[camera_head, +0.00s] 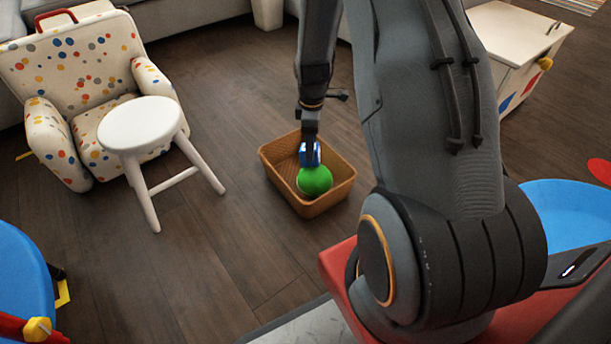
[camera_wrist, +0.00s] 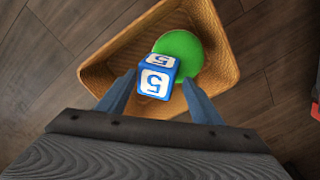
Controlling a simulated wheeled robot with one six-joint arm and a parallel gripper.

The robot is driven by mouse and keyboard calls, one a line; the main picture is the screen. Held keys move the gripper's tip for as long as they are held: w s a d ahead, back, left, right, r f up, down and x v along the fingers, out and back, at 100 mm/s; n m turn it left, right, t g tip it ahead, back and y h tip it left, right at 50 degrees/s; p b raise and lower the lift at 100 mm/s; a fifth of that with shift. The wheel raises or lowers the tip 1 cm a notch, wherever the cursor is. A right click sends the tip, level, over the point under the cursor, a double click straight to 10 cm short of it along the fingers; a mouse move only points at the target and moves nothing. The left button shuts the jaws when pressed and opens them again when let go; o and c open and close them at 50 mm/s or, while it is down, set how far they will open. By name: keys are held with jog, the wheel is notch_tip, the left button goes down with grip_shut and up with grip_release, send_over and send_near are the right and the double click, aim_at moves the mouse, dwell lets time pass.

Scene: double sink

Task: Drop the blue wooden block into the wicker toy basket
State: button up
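The blue wooden block (camera_head: 315,155) has white faces with a number on them. It sits between my gripper's fingertips (camera_head: 309,154), over the wicker toy basket (camera_head: 337,191). The wicker basket (camera_wrist: 105,72) lies below, open side up. A green ball (camera_head: 316,181) is in the basket and also shows behind the block in the wrist view (camera_wrist: 188,48). Part of the basket floor is hidden by the ball and block.
A white stool (camera_head: 140,125) and a dotted armchair (camera_head: 80,65) stand to the left. A white cabinet (camera_head: 510,50) is at the upper right. Blue round furniture shows at the lower left (camera_head: 22,280) and right (camera_head: 568,215). The wooden floor around the basket is clear.

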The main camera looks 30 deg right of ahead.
jog(key=shift+o, duration=0.6)
notch_tip(320, 180, up, 8)
jog(key=p, duration=0.4)
jog(key=shift+f, duration=0.1)
